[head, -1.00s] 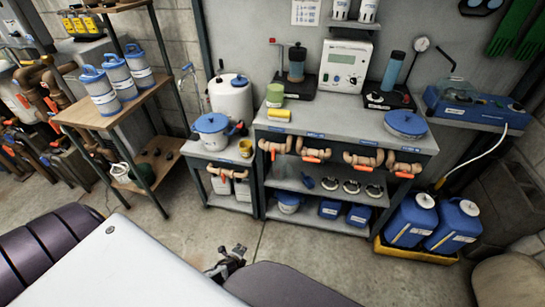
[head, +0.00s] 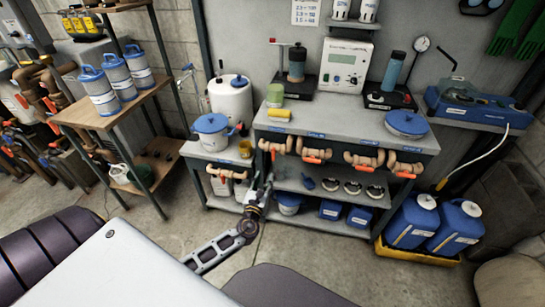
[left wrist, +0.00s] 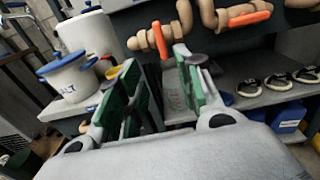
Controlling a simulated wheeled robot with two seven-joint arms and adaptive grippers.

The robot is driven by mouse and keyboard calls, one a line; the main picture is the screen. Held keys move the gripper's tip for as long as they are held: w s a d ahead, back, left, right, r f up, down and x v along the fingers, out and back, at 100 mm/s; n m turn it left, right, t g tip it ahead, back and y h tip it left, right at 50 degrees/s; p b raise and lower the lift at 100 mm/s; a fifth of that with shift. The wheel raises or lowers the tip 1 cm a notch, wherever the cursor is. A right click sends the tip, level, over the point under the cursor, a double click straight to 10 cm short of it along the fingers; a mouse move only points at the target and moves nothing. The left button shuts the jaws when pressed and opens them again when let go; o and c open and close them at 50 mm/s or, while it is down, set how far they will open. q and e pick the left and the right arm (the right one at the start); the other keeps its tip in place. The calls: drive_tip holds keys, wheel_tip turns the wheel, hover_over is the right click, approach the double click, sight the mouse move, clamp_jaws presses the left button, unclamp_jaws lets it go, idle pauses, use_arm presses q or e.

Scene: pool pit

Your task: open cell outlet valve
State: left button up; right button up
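Several tan pipe valves with orange handles line the front of the grey bench: a left one (head: 276,147), a second (head: 314,152), a third (head: 363,160) and a right one (head: 404,168). Another valve (head: 226,173) is on the small side stand. I cannot read which is the cell outlet valve. My left gripper (head: 263,178) is in front of the lower shelf, below the bench's left valve. In the left wrist view its green-padded fingers (left wrist: 158,88) are apart and empty. Two orange handles, left (left wrist: 160,42) and right (left wrist: 250,18), show beyond them, not touched. My right gripper is not in view.
A white pot with a blue lid (head: 211,132) stands on the side stand, left of the bench (head: 340,130). Blue jugs (head: 410,222) stand in a yellow tray (head: 420,257) at right. The floor in front of the bench is clear.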

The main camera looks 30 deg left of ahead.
use_arm(q)
drive_tip(key=shift+d+r, duration=0.15)
drive_tip(key=shift+r, duration=0.4)
drive_tip(key=shift+w, duration=0.1)
drive_tip(key=shift+w, duration=0.1)
